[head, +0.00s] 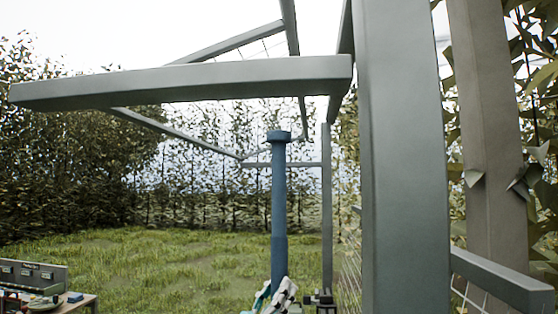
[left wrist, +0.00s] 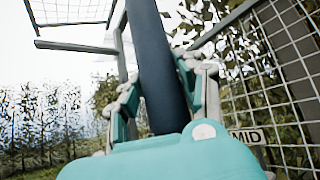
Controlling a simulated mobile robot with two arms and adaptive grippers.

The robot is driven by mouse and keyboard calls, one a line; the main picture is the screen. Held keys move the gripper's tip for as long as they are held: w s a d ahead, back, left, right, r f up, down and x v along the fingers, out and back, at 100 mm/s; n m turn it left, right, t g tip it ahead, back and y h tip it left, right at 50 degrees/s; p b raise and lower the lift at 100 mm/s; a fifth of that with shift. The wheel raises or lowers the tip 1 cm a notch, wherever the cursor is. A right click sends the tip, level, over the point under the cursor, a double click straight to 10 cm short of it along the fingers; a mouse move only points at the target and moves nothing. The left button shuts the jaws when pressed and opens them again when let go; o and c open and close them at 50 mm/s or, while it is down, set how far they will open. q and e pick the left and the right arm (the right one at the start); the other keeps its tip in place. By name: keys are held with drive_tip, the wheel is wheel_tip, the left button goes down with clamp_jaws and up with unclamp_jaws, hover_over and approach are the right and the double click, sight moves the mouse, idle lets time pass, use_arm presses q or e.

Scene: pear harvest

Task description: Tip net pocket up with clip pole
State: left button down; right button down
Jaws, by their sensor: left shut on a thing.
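The clip pole (head: 279,210) is a blue upright pole with a wider blue head at its top, just below the thin bars of an overhead frame. I cannot tell whether the head touches a bar. My left gripper (head: 278,289) is at the bottom of the head view, shut around the pole. In the left wrist view its teal fingers (left wrist: 158,80) lie on both sides of the dark blue pole (left wrist: 150,50). A mesh panel (left wrist: 70,11) shows high at the left there; I cannot tell whether it is the net pocket. My right gripper is not in view.
A thick grey post (head: 405,160) and a long grey beam (head: 180,83) stand close in front. A wire mesh panel (left wrist: 275,70) with a MID label (left wrist: 247,136) is right of the gripper. A table (head: 80,304) with small items is at lower left. Open grass (head: 150,262) lies beyond.

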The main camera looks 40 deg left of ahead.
use_arm(q)
wheel_tip(320, 180, down, 12)
drive_tip(key=b, duration=1.2)
drive_tip(key=shift+f, duration=0.2)
idle(0.7)
drive_tip(key=shift+s+a, duration=0.1)
drive_tip(key=s+a+f+b, duration=0.3)
drive_tip(key=s+a+b, duration=0.2)
drive_tip(key=a, duration=0.5)
drive_tip(key=shift+s+a+b, duration=0.25)
drive_tip(key=shift+s+b, duration=0.15)
drive_tip(key=shift+b, duration=0.05)
idle(0.4)
idle(0.5)
